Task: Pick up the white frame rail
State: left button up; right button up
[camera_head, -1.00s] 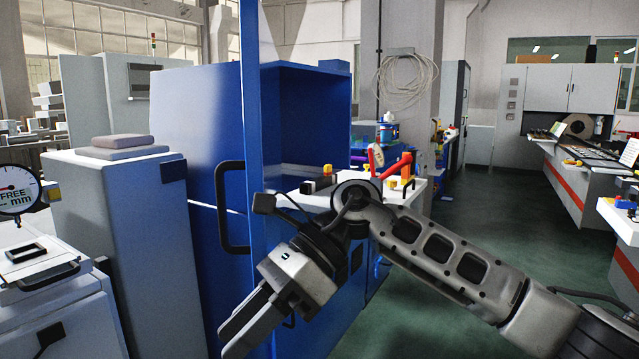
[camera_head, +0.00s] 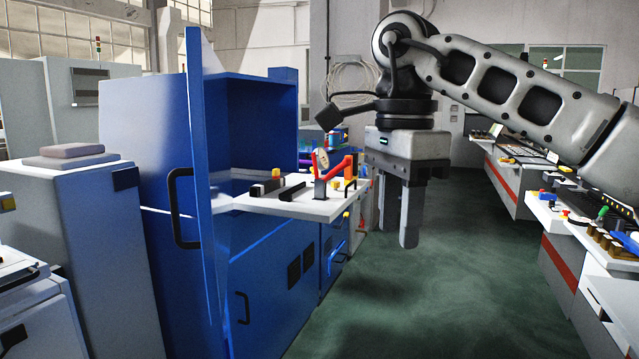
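I cannot make out a white frame rail for certain in the head view. My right gripper (camera_head: 402,240) hangs with its fingers pointing down over the green floor, just right of a white worktop (camera_head: 318,208). The two fingers overlap from this angle, so I cannot tell how far apart they are. I see nothing held between them. My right arm comes in from the upper right. My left gripper is not in view.
The worktop bears a red-handled clamp (camera_head: 335,172) and black bars (camera_head: 292,191). It juts from a blue cabinet (camera_head: 262,125) with an open blue door (camera_head: 200,150). Grey cabinets stand left. A bench (camera_head: 600,235) with small parts stands right. The floor (camera_head: 430,310) between is clear.

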aim_at(258, 190)
jog(key=z, duration=0.45)
jog(key=i, duration=2.15)
jog(key=u, duration=1.05)
jog(key=i, duration=1.2)
jog(key=u, duration=1)
